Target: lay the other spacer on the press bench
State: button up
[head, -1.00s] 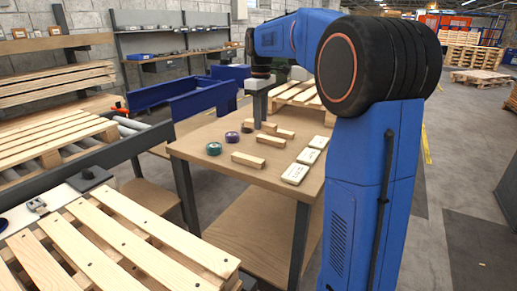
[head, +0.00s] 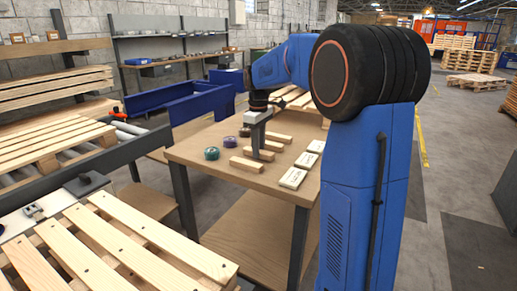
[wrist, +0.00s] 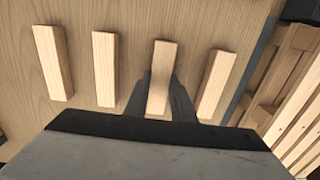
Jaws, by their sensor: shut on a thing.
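The spacers are light wooden blocks in a row on the press bench (head: 215,150). My gripper (wrist: 160,100) is shut on one spacer (wrist: 161,75), with a dark finger on either side of it. The held spacer lies flat in line with the others, at or very close to bench level; I cannot tell if it touches. One more spacer (wrist: 215,82) lies right of it in the wrist view, and two lie left, a nearer one (wrist: 105,68) and a farther one (wrist: 54,62). In the head view my gripper (head: 257,152) stands over the row and partly hides it.
Teal (head: 211,153) and purple (head: 230,142) rolls lie left of the row. White labelled plates (head: 293,178) lie along the right side of the bench.

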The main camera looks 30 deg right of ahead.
jog(key=shift+f, duration=0.15)
jog(key=o, duration=1)
notch_tip(320, 180, up, 11)
jog(key=s+a+m+t, duration=0.15)
jog(key=s+a, duration=0.25)
jog(key=s, duration=0.6)
jog(key=s+a+f+m+t, duration=0.1)
jog(key=s+a+f, duration=0.1)
jog(key=s+f, duration=0.3)
jog(key=s+a+f+m+t, duration=0.1)
jog(key=s+f, duration=0.5)
jog(key=s, duration=0.6)
jog(key=s+a+f+m+t, duration=0.1)
jog(key=s+a+f+m, duration=0.2)
jog(key=s, duration=0.6)
notch_tip(320, 180, down, 3)
jog(key=shift+s+a+r, duration=0.15)
